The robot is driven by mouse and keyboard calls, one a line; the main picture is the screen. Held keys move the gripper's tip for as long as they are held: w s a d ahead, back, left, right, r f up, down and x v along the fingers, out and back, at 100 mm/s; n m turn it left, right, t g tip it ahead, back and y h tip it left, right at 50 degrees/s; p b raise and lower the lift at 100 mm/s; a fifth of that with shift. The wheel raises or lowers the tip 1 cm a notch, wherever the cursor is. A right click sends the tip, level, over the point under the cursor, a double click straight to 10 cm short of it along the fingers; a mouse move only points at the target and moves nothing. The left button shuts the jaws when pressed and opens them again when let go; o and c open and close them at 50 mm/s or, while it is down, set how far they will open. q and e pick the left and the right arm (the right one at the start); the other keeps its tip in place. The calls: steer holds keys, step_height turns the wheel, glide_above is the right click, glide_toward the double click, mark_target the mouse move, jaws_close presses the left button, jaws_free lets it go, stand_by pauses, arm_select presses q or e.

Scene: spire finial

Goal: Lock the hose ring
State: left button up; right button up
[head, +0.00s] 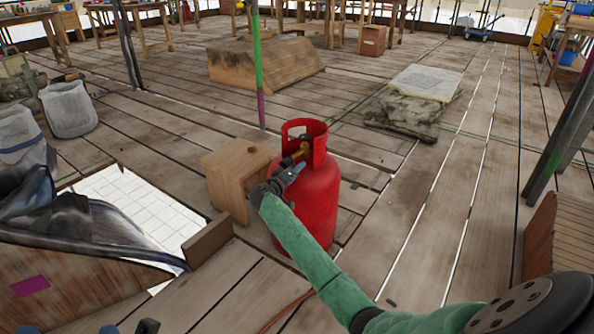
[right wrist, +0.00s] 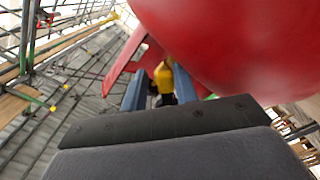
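The red gas cylinder (head: 318,195) stands upright on the plank floor, with a brass valve fitting (head: 301,150) inside its collar. In the right wrist view the cylinder (right wrist: 235,40) fills the upper right. My right gripper (head: 292,172) is at the valve, beside the cylinder's upper left. Its two blue fingers (right wrist: 160,90) are apart, on either side of a yellow piece (right wrist: 163,78); a gap shows on the left, and I cannot tell whether they touch it. The hose ring is not clearly distinguishable. Small blue and dark parts at the head view's lower left edge may be my left gripper.
A wooden box (head: 228,178) stands close left of the cylinder. An orange-brown hose (head: 286,311) lies on the floor in front. A floor opening (head: 140,208) with white tiles is at left. A green pole (head: 257,65) rises behind. Floor to the right is mostly clear.

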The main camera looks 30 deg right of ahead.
steer(key=shift+d+r+p, duration=0.1)
steer(key=shift+r+p, duration=0.1)
steer(key=shift+p, duration=0.25)
steer(key=r+n+p, duration=0.1)
steer(key=n+p, duration=0.4)
steer(key=r+n+p, duration=0.1)
steer(key=n+p, duration=0.1)
steer(key=shift+s+d+r, duration=0.2)
steer(key=shift+s+r, duration=0.15)
steer(key=n+p, duration=0.1)
steer(key=r+n, duration=0.1)
steer(key=n, duration=0.1)
steer(key=shift+p, duration=0.4)
steer(key=n, duration=0.3)
steer(key=r+n, duration=0.1)
steer(key=shift+w+a, duration=0.15)
steer(key=shift+w, duration=0.2)
steer(key=s+a+f+m+y+p, duration=0.1)
steer(key=s+a+y+p, duration=0.3)
steer(key=s+a, duration=0.7)
steer(key=s+a+f+g+y+p, duration=0.1)
steer(key=s+a+f+y+p, duration=0.3)
steer(key=s+a+p, duration=0.4)
steer(key=shift+s+a+m+g+y+p, duration=0.3)
steer(key=shift+s+a+m+p, duration=0.1)
steer(key=shift+s+a, duration=1.95)
